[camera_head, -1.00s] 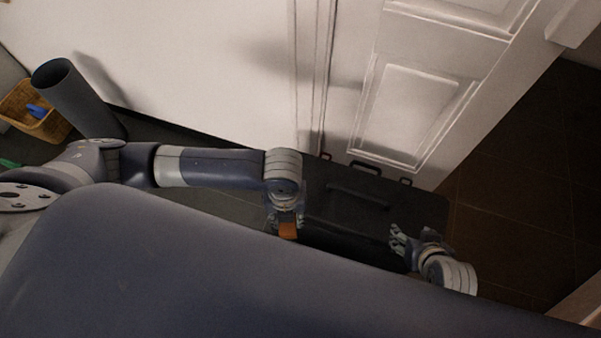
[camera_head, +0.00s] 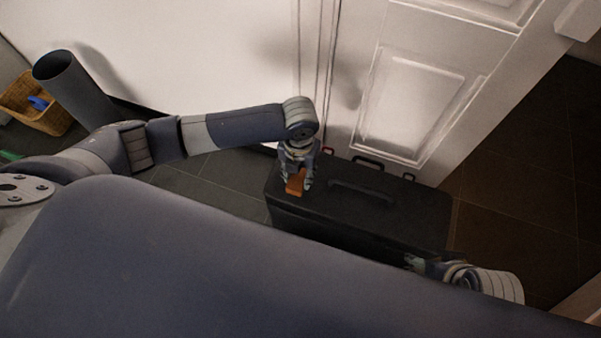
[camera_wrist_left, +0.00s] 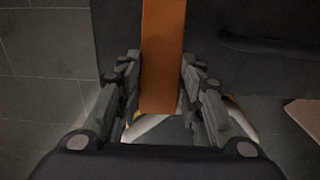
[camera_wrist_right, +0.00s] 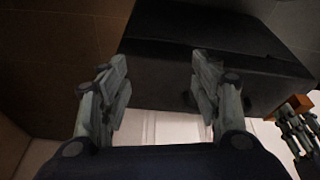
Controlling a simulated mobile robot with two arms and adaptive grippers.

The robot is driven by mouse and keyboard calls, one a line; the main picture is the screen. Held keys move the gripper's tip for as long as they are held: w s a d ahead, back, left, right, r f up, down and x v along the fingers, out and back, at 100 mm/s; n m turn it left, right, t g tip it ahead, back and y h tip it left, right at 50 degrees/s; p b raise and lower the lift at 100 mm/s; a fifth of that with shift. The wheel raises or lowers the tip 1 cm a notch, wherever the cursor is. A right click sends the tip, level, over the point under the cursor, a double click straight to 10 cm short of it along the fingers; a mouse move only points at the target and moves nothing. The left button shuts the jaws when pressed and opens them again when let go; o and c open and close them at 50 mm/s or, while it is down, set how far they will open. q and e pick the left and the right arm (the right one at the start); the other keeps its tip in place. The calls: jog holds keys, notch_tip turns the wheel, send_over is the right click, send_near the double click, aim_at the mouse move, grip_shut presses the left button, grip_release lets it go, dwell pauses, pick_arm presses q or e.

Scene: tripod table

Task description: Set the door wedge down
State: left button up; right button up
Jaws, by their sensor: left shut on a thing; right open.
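The door wedge (camera_head: 296,184) is an orange-brown block. My left gripper (camera_head: 297,178) is shut on it, over the left end of a black case (camera_head: 340,195). In the left wrist view the wedge (camera_wrist_left: 162,60) sits between the two fingers, with the dark case top behind it. I cannot tell whether the wedge touches the case. My right gripper (camera_wrist_right: 160,85) is open and empty, in front of the case.
A white panelled door (camera_head: 420,110) stands behind the case, which has a raised handle (camera_head: 362,193) on top. A dark cylindrical bin (camera_head: 75,90) and a wicker basket (camera_head: 45,118) stand at the far left. Tiled floor (camera_head: 205,190) is clear left of the case.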

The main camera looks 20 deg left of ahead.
aim_at(301, 173)
pick_arm(q)
jog(key=shift+w+a+f, duration=0.1)
jog(key=shift+w, duration=0.6)
jog(key=f, duration=0.1)
jog(key=f+b, duration=0.1)
jog(key=shift+w+f+b, duration=0.3)
jog(key=shift+f, duration=0.45)
pick_arm(e)
jog(key=shift+w+a+f+t, duration=0.15)
jog(key=shift+w+t, duration=0.15)
jog(key=shift+w, duration=0.3)
jog(key=shift+w+a+f+t, duration=0.1)
jog(key=shift+w+a+t, duration=0.15)
jog(key=shift+w, duration=0.35)
jog(key=shift+w+a+f+t, duration=0.1)
jog(key=shift+w+t, duration=0.25)
jog(key=shift+w, duration=0.25)
pick_arm(q)
jog(key=shift+a+f, duration=0.1)
jog(key=o, duration=1.1)
pick_arm(e)
jog(key=shift+w, duration=0.1)
